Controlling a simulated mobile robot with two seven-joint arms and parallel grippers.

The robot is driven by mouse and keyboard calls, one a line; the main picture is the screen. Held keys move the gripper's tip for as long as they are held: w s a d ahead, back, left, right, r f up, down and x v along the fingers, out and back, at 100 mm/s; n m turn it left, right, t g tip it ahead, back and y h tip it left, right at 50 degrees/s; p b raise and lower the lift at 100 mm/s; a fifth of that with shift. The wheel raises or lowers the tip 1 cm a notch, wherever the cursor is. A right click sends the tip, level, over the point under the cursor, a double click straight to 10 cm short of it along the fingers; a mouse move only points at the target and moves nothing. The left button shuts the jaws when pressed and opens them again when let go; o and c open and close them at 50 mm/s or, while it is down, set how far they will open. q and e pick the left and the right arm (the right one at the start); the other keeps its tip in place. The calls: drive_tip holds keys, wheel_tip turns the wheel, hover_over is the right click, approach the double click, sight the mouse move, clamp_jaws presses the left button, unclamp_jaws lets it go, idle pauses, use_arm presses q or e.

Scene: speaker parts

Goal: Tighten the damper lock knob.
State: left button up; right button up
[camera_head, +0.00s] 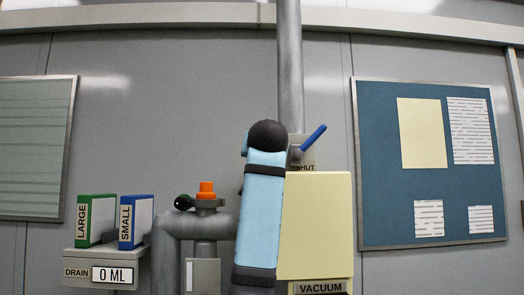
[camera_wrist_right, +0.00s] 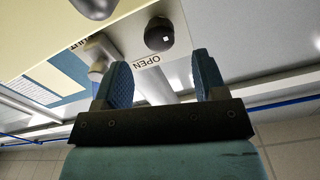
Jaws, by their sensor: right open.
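In the right wrist view a round black knob (camera_wrist_right: 159,34) with a small pale square mark shows beyond my fingertips, near an OPEN label (camera_wrist_right: 147,62). It looks like the damper lock knob. My right gripper (camera_wrist_right: 163,72) is open, with nothing between its two blue-padded fingers; the knob appears apart from them. In the head view my light blue arm covers the middle of the pipe, so the gripper and this knob are hidden there. A blue lever (camera_head: 313,138) points up and right beside a SHUT label (camera_head: 306,167). My left gripper is not in view.
A vertical pipe (camera_head: 290,70) rises behind my arm. An orange knob (camera_head: 206,189) tops a pipe fitting to the left. A shelf (camera_head: 76,256) holds green LARGE (camera_head: 97,220) and blue SMALL (camera_head: 136,221) binders. A pale yellow panel (camera_head: 316,225) stands right of my arm.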

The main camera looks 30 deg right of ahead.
drive_tip(key=p+x, duration=0.2)
drive_tip(key=x, duration=0.4)
drive_tip(key=shift+w, duration=0.15)
drive_tip(key=shift+w+d, duration=0.2)
drive_tip(key=shift+d, duration=0.05)
drive_tip(key=c, duration=0.9)
